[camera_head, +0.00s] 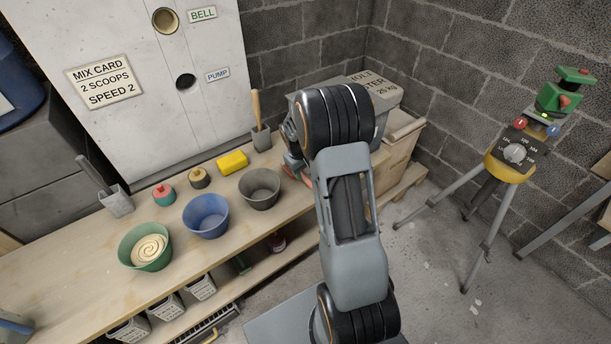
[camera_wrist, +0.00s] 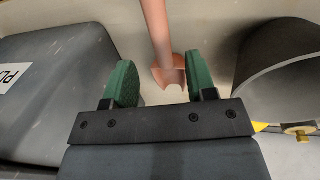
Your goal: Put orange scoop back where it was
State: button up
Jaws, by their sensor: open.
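The orange scoop (camera_wrist: 169,76) shows in the wrist view, lying on the bench with its handle running up out of the picture. Its scoop end appears between the green fingertips of my gripper (camera_wrist: 160,84), with a gap to either side. My gripper is open and holds nothing. In the head view my gripper (camera_head: 294,152) is low over the right end of the bench, partly hidden by my arm. Only a small orange bit of the scoop (camera_head: 308,182) shows there beside my arm.
A dark grey bowl (camera_head: 260,188) stands left of my gripper, with blue (camera_head: 206,215) and green (camera_head: 145,246) bowls beyond. A grey bin (camera_wrist: 55,85) is close by in the wrist view.

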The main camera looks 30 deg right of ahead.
jog(key=s+a+r+t, duration=0.1)
jog(key=s+a+r, duration=0.3)
jog(key=r, duration=0.3)
jog(key=s+a+r, duration=0.3)
jog(key=a+r, duration=0.1)
jog(key=r, duration=0.3)
jog(key=s+a+r+y, duration=0.1)
jog(key=s+a, duration=0.2)
jog(key=s, duration=0.3)
jog(key=s+a+r+m+t+y, duration=0.1)
jog(key=s+a, duration=0.2)
jog(key=s, duration=0.3)
jog(key=shift+s+a+r+m+t+p, duration=0.3)
jog(key=shift+s+r+p, duration=0.05)
